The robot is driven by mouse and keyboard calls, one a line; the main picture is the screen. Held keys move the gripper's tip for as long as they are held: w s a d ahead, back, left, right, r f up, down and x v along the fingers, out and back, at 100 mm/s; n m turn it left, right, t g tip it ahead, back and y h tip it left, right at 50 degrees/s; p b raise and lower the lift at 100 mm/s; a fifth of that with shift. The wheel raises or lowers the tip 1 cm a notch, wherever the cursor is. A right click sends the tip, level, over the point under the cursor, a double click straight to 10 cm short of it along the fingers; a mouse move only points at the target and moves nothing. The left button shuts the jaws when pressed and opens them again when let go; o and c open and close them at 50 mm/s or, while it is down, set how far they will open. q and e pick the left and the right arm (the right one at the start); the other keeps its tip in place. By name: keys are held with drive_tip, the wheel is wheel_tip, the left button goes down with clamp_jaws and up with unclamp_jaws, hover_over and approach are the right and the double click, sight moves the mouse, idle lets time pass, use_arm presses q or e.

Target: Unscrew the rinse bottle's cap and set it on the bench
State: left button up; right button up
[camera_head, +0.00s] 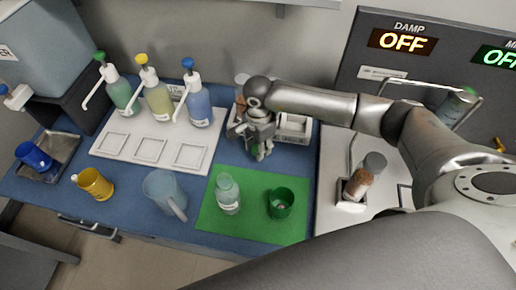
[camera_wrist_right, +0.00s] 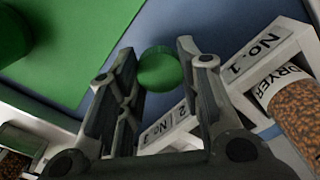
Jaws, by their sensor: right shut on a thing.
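The rinse bottle (camera_head: 228,195), clear and pale with a white label, stands upright on the green mat (camera_head: 244,234), and its top looks uncapped. My right gripper (camera_head: 261,153) points down over the blue bench (camera_head: 205,165), just behind the mat and apart from the bottle. In the right wrist view a round green cap (camera_wrist_right: 158,70) sits between its fingers, and the gripper is shut on it. The cap is too small or hidden to make out in the head view. I cannot tell whether it touches the bench. My left gripper is not in view.
A green cup (camera_head: 281,203) stands right of the bottle. A white rack (camera_head: 294,128), labelled in the wrist view, is close by the right gripper. Pump bottles on a white tray (camera_head: 125,158), a clear jug (camera_head: 163,192) and a yellow cup (camera_head: 95,184) stand left.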

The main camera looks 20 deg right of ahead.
drive_tip(key=shift+w+f, duration=0.15)
drive_tip(key=shift+f, duration=0.05)
wheel_tip(320, 180, down, 3)
drive_tip(key=shift+w+f+p, duration=0.1)
drive_tip(key=shift+w+p, duration=0.05)
drive_tip(key=shift+p, duration=0.2)
drive_tip(key=shift+f, duration=0.1)
drive_tip(key=shift+f, duration=0.1)
drive_tip(key=shift+f+b, duration=0.15)
drive_tip(key=shift+b, duration=0.15)
drive_tip(key=o, duration=1.1)
